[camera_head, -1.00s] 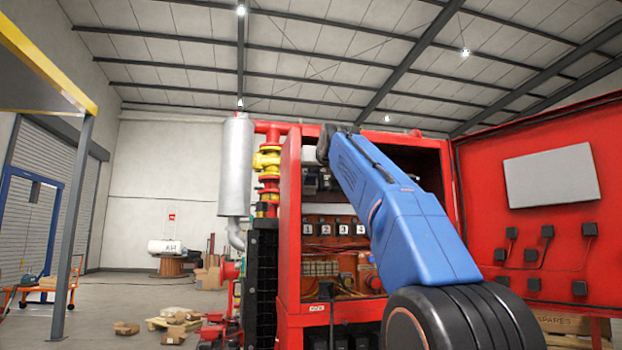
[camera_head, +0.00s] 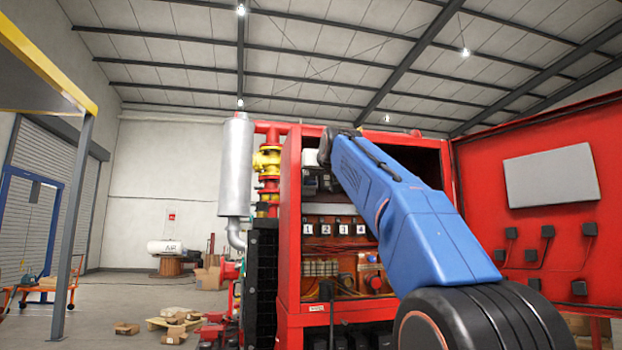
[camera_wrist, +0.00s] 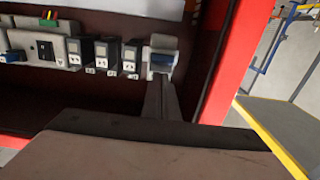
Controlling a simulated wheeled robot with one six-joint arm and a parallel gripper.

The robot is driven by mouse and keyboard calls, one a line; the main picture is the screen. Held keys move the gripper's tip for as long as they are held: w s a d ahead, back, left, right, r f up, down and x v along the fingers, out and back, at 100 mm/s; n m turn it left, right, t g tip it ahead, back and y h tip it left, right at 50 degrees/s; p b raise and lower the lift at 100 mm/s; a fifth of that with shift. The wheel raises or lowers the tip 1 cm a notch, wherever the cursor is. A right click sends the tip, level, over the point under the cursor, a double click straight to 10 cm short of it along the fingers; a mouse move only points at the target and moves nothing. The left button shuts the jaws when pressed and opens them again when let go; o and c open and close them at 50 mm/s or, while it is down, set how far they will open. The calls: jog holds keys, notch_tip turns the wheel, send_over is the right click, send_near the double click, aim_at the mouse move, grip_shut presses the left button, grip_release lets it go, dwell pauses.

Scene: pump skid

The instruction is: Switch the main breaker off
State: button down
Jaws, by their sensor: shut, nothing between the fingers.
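In the wrist view, a light grey switch housing with a blue handle (camera_wrist: 162,61) sits at the end of a row inside the red cabinet, close to its side wall. I take it for the main breaker, but I can read no label on it. My gripper (camera_wrist: 159,82) is shut and empty, with its fingertips right at the blue handle's edge; I cannot tell whether they touch. In the head view, my blue arm reaches into the upper left of the cabinet, and its wrist hides the fingers.
Several small dark devices (camera_wrist: 107,56) and a grey panel (camera_wrist: 45,46) line the same row. The cabinet's red frame (camera_head: 290,230) stands close beside the gripper. The open red door (camera_head: 530,235) is at right. Numbered units (camera_head: 334,229) sit lower in the cabinet.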

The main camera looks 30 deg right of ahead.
jog(key=shift+r+v, duration=0.15)
jog(key=shift+v, duration=1.3)
jog(key=shift+r+v, duration=0.15)
jog(key=shift+v, duration=1.3)
jog(key=shift+f, duration=0.1)
jog(key=s+a+f+n+g+y, duration=0.1)
jog(key=s+a+f+g, duration=0.15)
jog(key=f, duration=0.65)
jog(key=s+a+f+g+y, duration=0.15)
jog(key=a+f, duration=0.25)
jog(key=f, duration=0.6)
jog(key=s+a+f+g, duration=0.3)
jog(key=s+f, duration=0.7)
jog(key=f, duration=0.8)
jog(key=s+a+f+n+g+y, duration=0.1)
jog(key=s+a+f, duration=0.3)
jog(key=s+f, duration=0.7)
jog(key=s+a+f+n+g+y, duration=0.1)
jog(key=s+a+f+g, duration=0.3)
jog(key=s+f, duration=0.7)
notch_tip(320, 180, down, 14)
jog(key=shift+s+f+g, duration=0.1)
jog(key=shift+s+g, duration=0.15)
jog(key=shift+g, duration=0.05)
